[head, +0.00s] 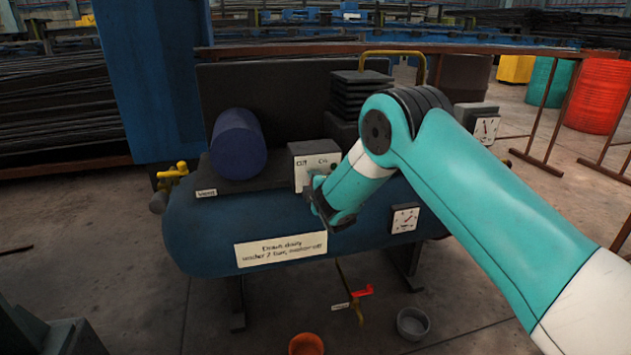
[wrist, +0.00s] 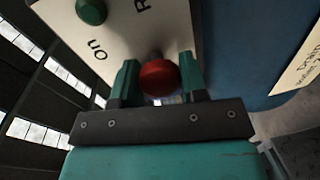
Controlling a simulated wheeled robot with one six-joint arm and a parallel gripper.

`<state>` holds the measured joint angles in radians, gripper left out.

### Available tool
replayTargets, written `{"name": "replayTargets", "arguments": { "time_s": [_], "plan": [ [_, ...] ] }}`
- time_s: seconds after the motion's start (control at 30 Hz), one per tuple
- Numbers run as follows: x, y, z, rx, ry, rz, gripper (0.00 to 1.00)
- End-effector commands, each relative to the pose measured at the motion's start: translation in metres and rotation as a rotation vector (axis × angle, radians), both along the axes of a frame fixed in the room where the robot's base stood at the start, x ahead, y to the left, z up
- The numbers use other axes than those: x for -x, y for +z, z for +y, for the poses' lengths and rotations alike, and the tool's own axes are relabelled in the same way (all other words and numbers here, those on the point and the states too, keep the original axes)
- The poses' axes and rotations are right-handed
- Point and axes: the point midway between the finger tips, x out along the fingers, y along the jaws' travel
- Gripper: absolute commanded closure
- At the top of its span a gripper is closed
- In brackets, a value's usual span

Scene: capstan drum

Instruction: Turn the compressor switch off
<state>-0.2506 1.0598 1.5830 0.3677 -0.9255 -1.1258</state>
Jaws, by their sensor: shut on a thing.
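The compressor's pale switch box (head: 303,163) sits on top of the blue tank (head: 215,225). Its lettering is too small to read surely in the head view. In the wrist view the switch plate (wrist: 120,35) shows the word "On" and a green round button or lamp (wrist: 92,11). My gripper (head: 315,183) is at the lower front of the box. In the wrist view its green fingers (wrist: 160,72) are shut on a red ball-shaped knob (wrist: 159,79) in front of the plate. The knob's stem is mostly hidden, so I cannot tell the switch position.
A dark blue cylinder (head: 238,145) stands left of the box. A yellow valve (head: 173,172) is at the tank's left end, and a red-handled drain valve (head: 362,291) hangs below. A gauge (head: 404,218) is on the tank's right. Two bowls (head: 306,344) (head: 412,323) stand on the floor.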

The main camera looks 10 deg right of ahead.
Motion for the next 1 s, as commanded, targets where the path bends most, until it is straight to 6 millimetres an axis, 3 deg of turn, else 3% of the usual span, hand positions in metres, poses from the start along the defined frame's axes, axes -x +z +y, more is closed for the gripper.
{"name": "replayTargets", "arguments": {
  "time_s": [0.4,1.0],
  "plan": [
    [0.001,-0.0025,0.0018,0.236,0.004,0.005,0.84],
    [0.0012,-0.004,0.001,0.292,0.003,0.007,0.84]
  ]
}}
